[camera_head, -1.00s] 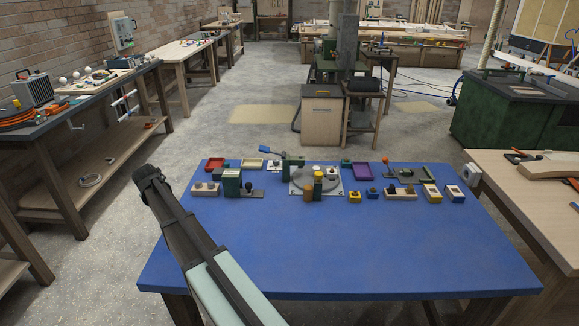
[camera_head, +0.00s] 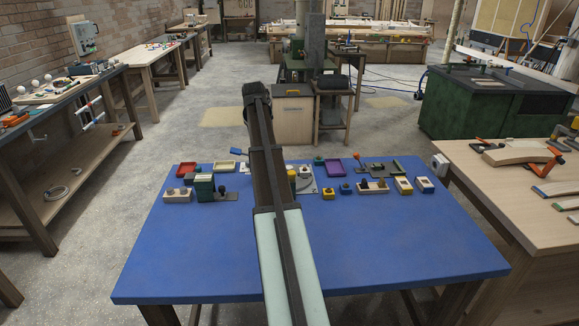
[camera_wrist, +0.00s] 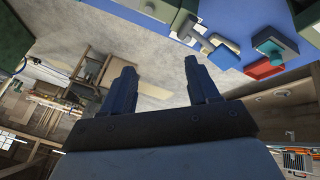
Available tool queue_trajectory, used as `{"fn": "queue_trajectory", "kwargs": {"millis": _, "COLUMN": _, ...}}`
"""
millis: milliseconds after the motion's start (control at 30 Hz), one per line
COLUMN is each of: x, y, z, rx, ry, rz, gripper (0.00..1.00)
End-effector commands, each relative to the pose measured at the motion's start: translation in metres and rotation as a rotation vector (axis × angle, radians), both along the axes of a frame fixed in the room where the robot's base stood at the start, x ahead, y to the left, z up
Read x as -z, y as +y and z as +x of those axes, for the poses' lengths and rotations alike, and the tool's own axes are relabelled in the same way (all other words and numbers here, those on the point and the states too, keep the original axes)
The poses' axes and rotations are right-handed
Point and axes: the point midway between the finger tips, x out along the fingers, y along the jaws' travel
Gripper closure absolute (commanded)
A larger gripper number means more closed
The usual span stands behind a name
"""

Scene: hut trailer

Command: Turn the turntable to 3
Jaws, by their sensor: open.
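The turntable (camera_head: 308,186) stands near the back middle of the blue table. Only the right part of its pale plate shows in the head view. My arm hides the rest, so its pointer and numbers cannot be read. In the head view my arm reaches up across the table, and its dark far end shows above the back edge; the fingers cannot be made out there. In the wrist view my gripper (camera_wrist: 160,80) is open, with two dark fingers apart and nothing between them. The turntable is not identifiable in the wrist view.
The blue table (camera_head: 400,240) is clear in front. A wooden bench (camera_head: 480,185) stands at right.

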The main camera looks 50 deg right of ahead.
Motion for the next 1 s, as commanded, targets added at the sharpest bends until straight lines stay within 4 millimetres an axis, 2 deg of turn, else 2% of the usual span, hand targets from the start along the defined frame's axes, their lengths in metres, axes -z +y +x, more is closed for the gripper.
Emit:
{"fn": "queue_trajectory", "kwargs": {"millis": 33, "x": 0.007, "y": -0.016, "z": -0.018, "rx": 0.031, "ry": -0.007, "rz": 0.039, "gripper": 0.4}}
{"fn": "queue_trajectory", "kwargs": {"millis": 200, "x": 0.03, "y": -0.049, "z": -0.063, "rx": 0.111, "ry": -0.043, "rz": 0.176, "gripper": 0.4}}
{"fn": "queue_trajectory", "kwargs": {"millis": 300, "x": 0.039, "y": -0.062, "z": -0.083, "rx": 0.147, "ry": -0.062, "rz": 0.238, "gripper": 0.4}}
{"fn": "queue_trajectory", "kwargs": {"millis": 433, "x": 0.046, "y": -0.071, "z": -0.099, "rx": 0.174, "ry": -0.08, "rz": 0.287, "gripper": 0.4}}
{"fn": "queue_trajectory", "kwargs": {"millis": 667, "x": 0.057, "y": -0.076, "z": -0.101, "rx": 0.184, "ry": -0.088, "rz": 0.31, "gripper": 0.4}}
{"fn": "queue_trajectory", "kwargs": {"millis": 1000, "x": 0.107, "y": -0.086, "z": -0.083, "rx": 0.184, "ry": -0.087, "rz": 0.309, "gripper": 0.4}}
